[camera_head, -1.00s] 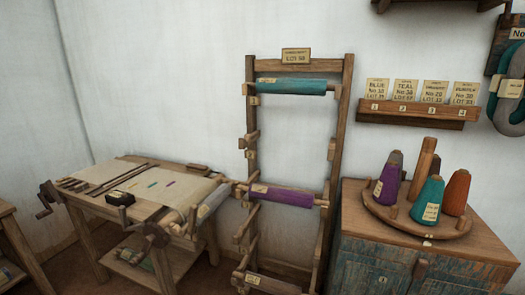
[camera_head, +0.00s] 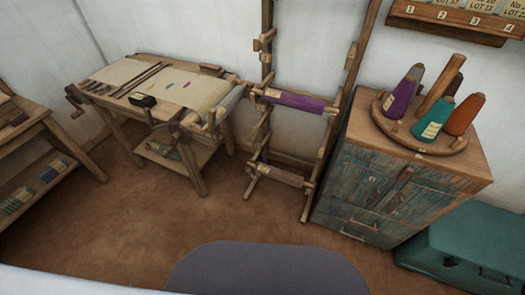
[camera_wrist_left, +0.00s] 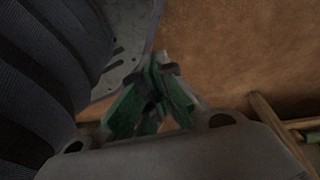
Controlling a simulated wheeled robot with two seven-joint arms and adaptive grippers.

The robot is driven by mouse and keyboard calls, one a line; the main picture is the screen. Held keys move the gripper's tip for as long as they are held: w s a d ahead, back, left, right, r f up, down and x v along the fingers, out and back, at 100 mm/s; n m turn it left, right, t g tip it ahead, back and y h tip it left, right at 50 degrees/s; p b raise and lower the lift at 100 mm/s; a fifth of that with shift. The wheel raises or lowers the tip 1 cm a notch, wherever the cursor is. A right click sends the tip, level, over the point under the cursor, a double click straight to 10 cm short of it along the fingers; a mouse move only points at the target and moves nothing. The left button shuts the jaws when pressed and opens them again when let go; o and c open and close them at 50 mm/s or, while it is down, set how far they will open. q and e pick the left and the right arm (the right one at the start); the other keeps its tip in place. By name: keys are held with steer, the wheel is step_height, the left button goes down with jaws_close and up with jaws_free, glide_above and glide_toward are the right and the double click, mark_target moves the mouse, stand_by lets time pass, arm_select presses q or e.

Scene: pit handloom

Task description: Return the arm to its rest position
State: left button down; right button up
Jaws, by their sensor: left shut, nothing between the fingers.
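My left gripper (camera_wrist_left: 160,75) shows in the left wrist view with its green-padded fingers together and nothing between them. It hangs over brown floor, close beside dark grey parts of my own body. Neither gripper shows in the head view. My right gripper is in no frame.
A loom table (camera_head: 150,85) stands at the left back. A wooden rack (camera_head: 264,120) with a purple cloth roll (camera_head: 292,101) leans on the wall. A blue-green cabinet (camera_head: 375,190) carries a round cone stand (camera_head: 400,132). A teal chest (camera_head: 470,245) is at right. The middle floor (camera_head: 150,230) is clear.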

arm_select(q)
steer(key=s+a+r+p, duration=0.2)
steer(key=s+p, duration=0.4)
steer(key=s+a+r+g+p, duration=0.1)
steer(key=s+a+r+p, duration=0.1)
steer(key=s+p, duration=0.4)
steer(key=shift+a+r+y, duration=0.35)
steer(key=shift+r+y, duration=0.05)
steer(key=shift+r, duration=0.2)
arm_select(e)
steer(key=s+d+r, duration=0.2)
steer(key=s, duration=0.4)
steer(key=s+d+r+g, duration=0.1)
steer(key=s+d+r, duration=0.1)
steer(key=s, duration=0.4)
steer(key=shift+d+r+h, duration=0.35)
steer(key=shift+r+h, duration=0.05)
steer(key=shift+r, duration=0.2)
